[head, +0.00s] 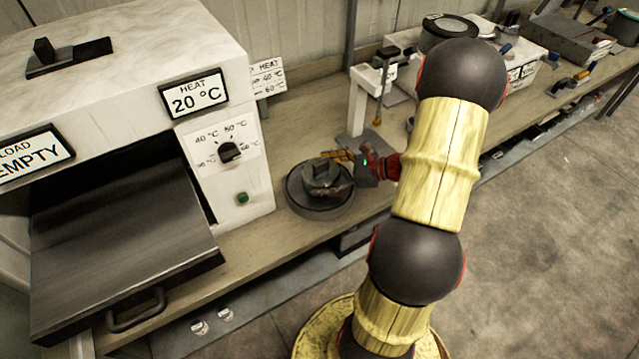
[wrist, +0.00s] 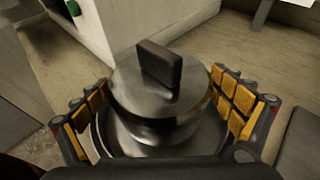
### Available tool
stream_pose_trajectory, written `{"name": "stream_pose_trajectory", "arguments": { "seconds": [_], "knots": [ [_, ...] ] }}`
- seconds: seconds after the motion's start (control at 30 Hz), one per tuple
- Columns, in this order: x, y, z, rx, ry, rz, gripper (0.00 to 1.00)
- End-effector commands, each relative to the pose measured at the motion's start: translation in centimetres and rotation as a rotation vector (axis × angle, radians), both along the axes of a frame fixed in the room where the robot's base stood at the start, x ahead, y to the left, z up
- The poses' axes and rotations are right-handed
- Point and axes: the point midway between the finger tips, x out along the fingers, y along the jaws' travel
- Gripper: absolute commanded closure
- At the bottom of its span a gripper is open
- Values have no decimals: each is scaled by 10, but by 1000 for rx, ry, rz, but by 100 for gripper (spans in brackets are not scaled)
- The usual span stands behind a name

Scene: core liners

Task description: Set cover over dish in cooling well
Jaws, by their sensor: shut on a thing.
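The cover (head: 322,174) is a round grey metal lid with an upright dark tab on top; it also shows in the wrist view (wrist: 135,92). It sits over the round dark cooling well (head: 325,212) on the bench, right of the heating cabinet. My gripper (head: 337,166) reaches in from the right and is shut on the cover. In the wrist view its yellow-padded fingers (wrist: 160,105) flank the cover on both sides. The dish is hidden or cannot be told apart under the cover. I cannot tell whether the cover touches what is beneath it.
The white heating cabinet (head: 235,180) stands close on the left, with its dark door (head: 115,255) lowered and signs reading 20 °C and EMPTY. A small white stand (head: 362,100) is behind the well. Boxes and tools line the bench to the right. Open floor lies at the right.

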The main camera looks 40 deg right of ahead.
Motion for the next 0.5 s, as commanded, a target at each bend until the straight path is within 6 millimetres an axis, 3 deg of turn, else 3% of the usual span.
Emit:
{"name": "stream_pose_trajectory", "arguments": {
  "seconds": [0.27,0.5],
  "knots": [
    [6,2,-37,2,0,-1,34],
    [6,1,-37,0,-1,0,34]
  ]
}}
